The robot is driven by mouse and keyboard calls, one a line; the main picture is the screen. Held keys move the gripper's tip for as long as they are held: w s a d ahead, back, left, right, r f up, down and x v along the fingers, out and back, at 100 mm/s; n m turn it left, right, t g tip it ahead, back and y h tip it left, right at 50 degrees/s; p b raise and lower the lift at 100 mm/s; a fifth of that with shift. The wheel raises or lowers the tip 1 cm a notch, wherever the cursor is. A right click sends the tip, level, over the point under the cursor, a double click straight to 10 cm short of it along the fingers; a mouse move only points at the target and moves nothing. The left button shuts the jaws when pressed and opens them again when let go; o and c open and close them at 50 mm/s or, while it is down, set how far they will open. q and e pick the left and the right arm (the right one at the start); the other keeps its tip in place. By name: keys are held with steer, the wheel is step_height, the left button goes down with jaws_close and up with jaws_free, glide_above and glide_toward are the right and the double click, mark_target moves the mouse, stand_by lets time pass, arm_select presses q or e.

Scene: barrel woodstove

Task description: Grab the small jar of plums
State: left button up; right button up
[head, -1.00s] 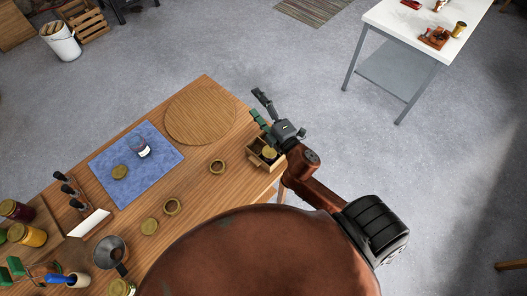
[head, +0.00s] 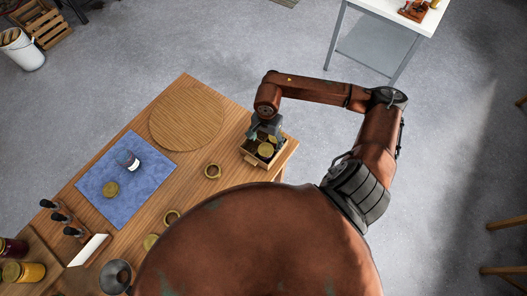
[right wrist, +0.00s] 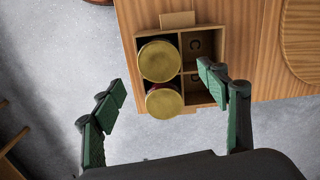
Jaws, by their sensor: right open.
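A small divided wooden crate (head: 250,158) stands at the table's right corner, and its rim also shows in the right wrist view (right wrist: 222,47). Two gold-lidded jars fill its left compartments in the right wrist view: a far jar (right wrist: 160,61) and a near jar (right wrist: 164,101). Their contents are mostly hidden under the lids. A small dark-filled jar with a pale label (head: 128,160) is on the blue cloth. I cannot tell which jar holds plums. My right gripper (head: 264,132) is open above the crate; its fingers appear either side of the near jar (right wrist: 168,92). My left gripper is out of view.
The blue cloth (head: 150,192) also holds a gold lid (head: 111,189). A round wooden board (head: 187,117) and gold rings (head: 212,171) lie on the table. A funnel (head: 116,276) and larger jars (head: 24,272) stand at the left. The crate's right compartments look empty.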

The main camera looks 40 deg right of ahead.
mark_target(266, 149)
steer(key=shift+d+f, duration=0.15)
steer(key=shift+f, duration=0.25)
step_height(266, 149, down, 7)
steer(key=shift+r+p, duration=0.1)
steer(key=shift+p, duration=0.9)
steer(key=shift+c, duration=0.3)
steer(key=c, duration=1.6)
